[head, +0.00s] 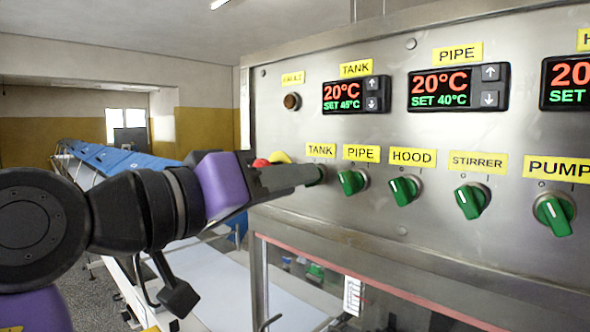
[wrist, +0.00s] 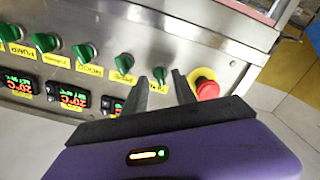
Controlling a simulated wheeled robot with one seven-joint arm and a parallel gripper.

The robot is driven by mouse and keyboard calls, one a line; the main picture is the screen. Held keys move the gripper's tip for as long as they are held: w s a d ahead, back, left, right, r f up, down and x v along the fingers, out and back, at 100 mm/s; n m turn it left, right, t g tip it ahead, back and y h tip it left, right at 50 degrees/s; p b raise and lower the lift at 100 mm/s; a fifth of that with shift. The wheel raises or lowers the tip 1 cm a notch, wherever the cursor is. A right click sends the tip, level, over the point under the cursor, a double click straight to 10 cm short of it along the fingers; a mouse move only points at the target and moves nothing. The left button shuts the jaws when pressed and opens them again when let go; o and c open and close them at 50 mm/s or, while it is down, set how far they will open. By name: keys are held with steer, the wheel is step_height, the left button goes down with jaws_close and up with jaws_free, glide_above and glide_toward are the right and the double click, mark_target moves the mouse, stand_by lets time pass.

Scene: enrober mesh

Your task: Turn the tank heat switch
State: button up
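The tank switch (head: 320,175) is a green rotary knob under the yellow TANK label on the steel panel. In the head view my gripper (head: 312,174) covers most of it. In the wrist view the green tank switch (wrist: 159,75) shows between the fingertips of my gripper (wrist: 160,79). The two dark fingers are apart, one on each side of the knob, with a visible gap. I cannot tell whether either finger touches it. The tank display (head: 356,95) reads 20°C, SET 45°C.
A red mushroom button (wrist: 205,86) sits close beside one finger. The green pipe switch (head: 352,181) is the nearest knob on the other side, followed by the hood switch (head: 404,189), stirrer switch (head: 471,200) and pump switch (head: 553,213). A round fault lamp (head: 292,101) is above.

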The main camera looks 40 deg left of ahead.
steer(key=shift+w, duration=0.7)
jaws_close()
